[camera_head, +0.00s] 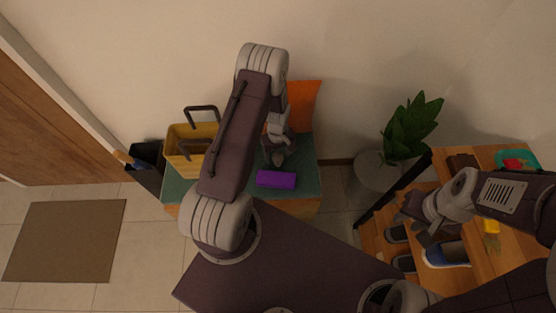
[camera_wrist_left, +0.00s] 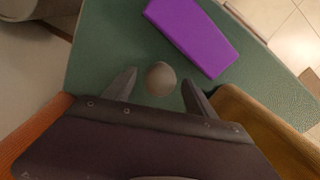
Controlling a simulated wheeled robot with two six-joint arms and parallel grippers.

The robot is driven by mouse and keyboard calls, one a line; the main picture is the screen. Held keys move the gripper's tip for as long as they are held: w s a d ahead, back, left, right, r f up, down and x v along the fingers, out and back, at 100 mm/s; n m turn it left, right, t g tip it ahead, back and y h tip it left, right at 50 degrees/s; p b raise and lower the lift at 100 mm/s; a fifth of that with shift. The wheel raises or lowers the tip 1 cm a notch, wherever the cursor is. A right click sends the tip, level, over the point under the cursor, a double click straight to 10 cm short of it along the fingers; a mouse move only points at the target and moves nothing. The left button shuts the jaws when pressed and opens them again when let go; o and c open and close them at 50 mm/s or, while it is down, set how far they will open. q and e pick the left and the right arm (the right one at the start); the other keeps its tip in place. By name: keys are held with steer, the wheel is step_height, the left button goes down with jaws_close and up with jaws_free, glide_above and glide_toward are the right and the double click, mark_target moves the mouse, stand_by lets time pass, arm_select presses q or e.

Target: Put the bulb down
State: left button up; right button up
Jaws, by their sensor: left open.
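The bulb (camera_wrist_left: 160,79), a round greyish ball shape, shows in the left wrist view over the green bench top (camera_wrist_left: 105,48). It sits between the two spread fingers of my left gripper (camera_wrist_left: 160,90), with a gap on each side. My left gripper is open. In the head view my left gripper (camera_head: 278,157) points down over the green bench top (camera_head: 310,178), and I cannot make out the bulb there. My right gripper (camera_head: 428,228) hangs over the wooden shelf on the right; its fingers are too unclear to judge.
A purple box (camera_head: 276,179) lies on the bench close to the left gripper. A yellow-brown bag (camera_head: 178,140) and an orange cushion (camera_head: 305,100) flank it. A potted plant (camera_head: 412,125) and a wooden shelf (camera_head: 470,262) with shoes stand to the right. A mat (camera_head: 62,240) lies on the floor.

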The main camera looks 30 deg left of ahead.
arm_select(q)
steer(key=shift+f, duration=0.25)
jaws_close()
steer(key=shift+r, duration=0.15)
steer(key=r, duration=0.1)
steer(key=r+p, duration=0.1)
steer(key=r, duration=0.2)
steer(key=shift+d+r+p, duration=0.35)
steer(key=shift+r+p, duration=0.05)
steer(key=d+r+p, duration=0.1)
steer(key=d+r, duration=0.5)
steer(key=d, duration=0.5)
steer(key=shift+p, duration=0.4)
